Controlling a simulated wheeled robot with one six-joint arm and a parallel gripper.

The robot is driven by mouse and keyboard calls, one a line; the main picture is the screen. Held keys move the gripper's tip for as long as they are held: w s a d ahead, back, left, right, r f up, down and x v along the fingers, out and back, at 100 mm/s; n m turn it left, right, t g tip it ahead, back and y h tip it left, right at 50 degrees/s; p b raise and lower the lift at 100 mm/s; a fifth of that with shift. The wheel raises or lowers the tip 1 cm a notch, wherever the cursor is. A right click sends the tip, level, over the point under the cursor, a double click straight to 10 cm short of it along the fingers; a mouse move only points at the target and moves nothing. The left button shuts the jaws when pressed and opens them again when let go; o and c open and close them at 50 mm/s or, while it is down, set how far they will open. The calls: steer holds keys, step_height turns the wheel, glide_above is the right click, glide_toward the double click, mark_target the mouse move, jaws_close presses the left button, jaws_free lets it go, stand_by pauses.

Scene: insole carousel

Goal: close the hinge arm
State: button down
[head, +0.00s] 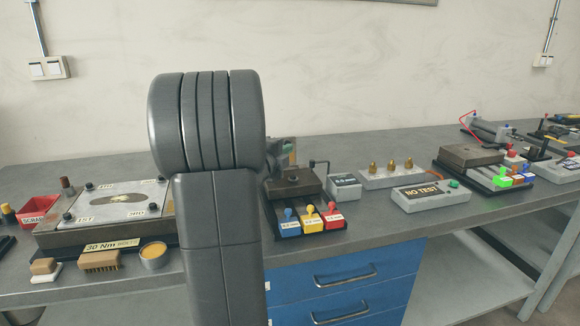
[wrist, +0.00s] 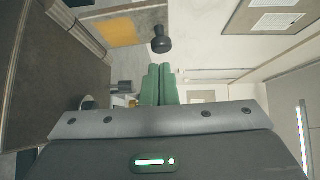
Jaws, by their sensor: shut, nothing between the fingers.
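My gripper (wrist: 160,70) shows in the wrist view with its two green fingers pressed together and nothing between them. A dark round knob on a short stem (wrist: 161,41) stands just beyond the fingertips, with a small gap in the picture. It may belong to the hinge arm, but I cannot tell for sure. In the head view my own arm fills the middle and hides most of what lies behind it. A brown-topped block fixture (head: 292,182) shows just right of my arm. I cannot make out the hinge arm there.
Blue, yellow and red knobbed tabs (head: 310,219) sit before the fixture. A plate fixture (head: 117,205) with brushes and a tin (head: 153,258) is at left. A NO TEST box (head: 425,196) and brass-pegged block (head: 392,177) stand right. Grey bench (head: 375,235) is bare in front.

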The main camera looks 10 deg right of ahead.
steer(key=shift+w, duration=0.55)
steer(key=shift+r+p, duration=0.2)
steer(key=shift+p, duration=0.25)
